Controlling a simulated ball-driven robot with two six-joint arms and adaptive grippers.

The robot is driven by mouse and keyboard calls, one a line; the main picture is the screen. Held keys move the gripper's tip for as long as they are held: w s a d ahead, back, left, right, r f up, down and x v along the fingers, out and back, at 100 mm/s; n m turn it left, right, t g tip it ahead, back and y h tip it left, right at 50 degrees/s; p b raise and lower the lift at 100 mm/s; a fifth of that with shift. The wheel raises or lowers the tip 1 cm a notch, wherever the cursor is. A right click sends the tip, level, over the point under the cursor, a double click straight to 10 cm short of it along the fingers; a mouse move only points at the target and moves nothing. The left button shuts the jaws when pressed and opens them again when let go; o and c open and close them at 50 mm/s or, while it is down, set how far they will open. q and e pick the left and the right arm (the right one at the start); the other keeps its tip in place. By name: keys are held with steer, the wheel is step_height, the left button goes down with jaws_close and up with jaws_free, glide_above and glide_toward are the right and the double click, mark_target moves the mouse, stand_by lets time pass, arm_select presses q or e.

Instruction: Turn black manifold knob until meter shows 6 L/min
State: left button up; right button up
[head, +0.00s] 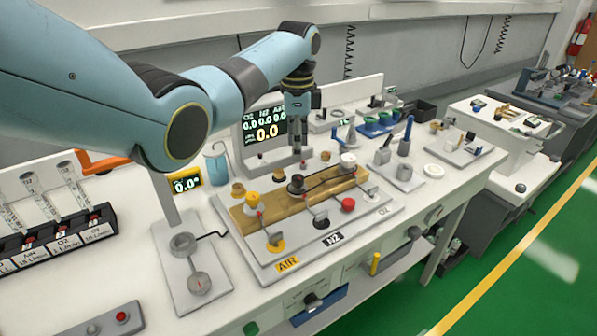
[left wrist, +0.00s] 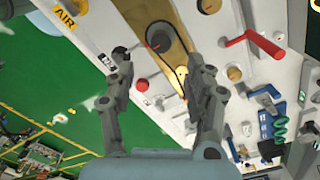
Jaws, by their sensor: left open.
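The brass manifold (head: 320,190) lies on a pale board on the bench, with a yellow knob (head: 252,201), a dark knob (head: 296,184) and a white knob (head: 348,160) along it. The meter (head: 266,128) behind it reads 0.0 in its large digits and in its small O2, N2 and Air readings. My left gripper (head: 298,148) points down above the dark knob, apart from it. In the left wrist view my left gripper (left wrist: 162,64) is open and empty, and the dark knob (left wrist: 159,37) shows beyond the fingertips. My right gripper is not in view.
In front of the manifold sit a yellow knob (head: 275,241), a black fitting (head: 321,220) and a red knob (head: 348,204). A small display (head: 186,182) reading 0.0 stands at left.

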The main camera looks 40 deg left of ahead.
mark_target(298, 177)
arm_select(q)
step_height(298, 177, down, 9)
steer(key=shift+w+b, duration=0.15)
steer(key=shift+b, duration=0.4)
jaws_close()
